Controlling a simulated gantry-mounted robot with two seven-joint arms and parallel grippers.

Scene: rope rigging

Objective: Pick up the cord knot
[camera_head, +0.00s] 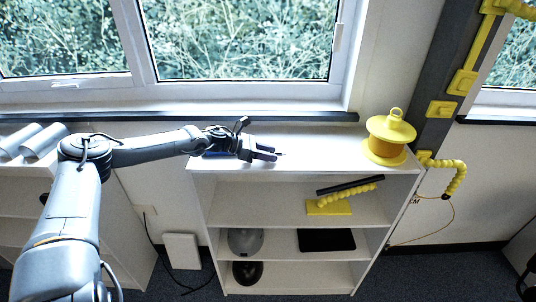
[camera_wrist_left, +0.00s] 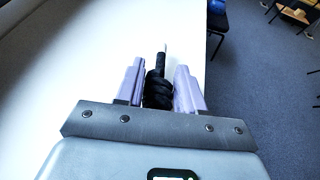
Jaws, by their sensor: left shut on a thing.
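The cord knot (camera_wrist_left: 158,90) is a black coil with a straight stem, seen in the left wrist view between two pale lilac fingers. My left gripper (camera_wrist_left: 159,72) is shut on it, one finger on each side. In the head view my left gripper (camera_head: 265,153) is over the top of the white shelf unit (camera_head: 320,147), near its left part. The knot itself is hard to make out there, and whether it touches the shelf top I cannot tell. My right gripper is not in view.
A yellow spool-shaped object (camera_head: 388,138) with a ring on top stands at the right end of the shelf top. The middle of the top is clear. A window (camera_head: 240,45) with its sill is behind. A yellow segmented arm (camera_head: 455,172) is at the right.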

